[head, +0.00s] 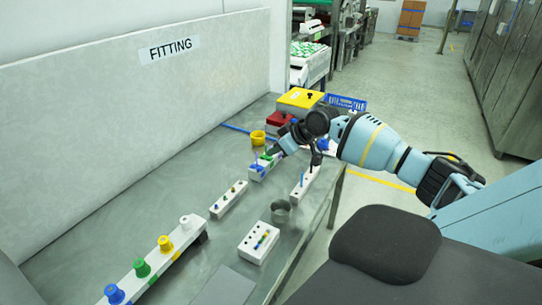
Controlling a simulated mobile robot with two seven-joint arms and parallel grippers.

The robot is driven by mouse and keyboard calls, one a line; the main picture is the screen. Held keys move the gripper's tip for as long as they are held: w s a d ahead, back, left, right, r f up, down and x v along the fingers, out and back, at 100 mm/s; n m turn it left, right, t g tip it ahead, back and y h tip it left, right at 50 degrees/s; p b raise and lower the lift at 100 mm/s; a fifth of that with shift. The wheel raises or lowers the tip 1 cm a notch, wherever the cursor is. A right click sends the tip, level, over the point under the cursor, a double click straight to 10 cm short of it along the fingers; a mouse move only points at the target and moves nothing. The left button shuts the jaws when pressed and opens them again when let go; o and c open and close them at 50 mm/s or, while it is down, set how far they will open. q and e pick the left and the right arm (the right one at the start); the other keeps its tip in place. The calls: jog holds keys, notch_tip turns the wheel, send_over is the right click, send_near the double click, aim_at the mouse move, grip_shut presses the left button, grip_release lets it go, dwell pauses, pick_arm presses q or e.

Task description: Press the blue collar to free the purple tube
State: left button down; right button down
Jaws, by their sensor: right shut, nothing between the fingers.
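A white block (262,174) stands in the middle of the bench. On it are a small blue collar (257,168), a thin purple tube (255,157) rising at the collar, and a green collar (267,157). These parts are small, so I cannot tell how deep the tube sits. My right gripper (274,152) reaches in from the right and is shut and empty. Its tip is close above the block's green end and hides part of it; I cannot tell whether it touches. My left gripper is not in view.
A white rail (147,270) with large coloured fittings lies front left. White blocks (229,199), (259,243) and a grey cup (281,208) stand nearby. A yellow cup (258,137), a red bin (279,119) and a yellow bin (299,98) are behind.

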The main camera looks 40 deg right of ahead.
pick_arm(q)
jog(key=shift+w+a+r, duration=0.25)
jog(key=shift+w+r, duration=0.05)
pick_arm(e)
jog(key=v, duration=0.6)
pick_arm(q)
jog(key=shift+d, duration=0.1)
pick_arm(e)
jog(key=shift+w+a+r, duration=0.1)
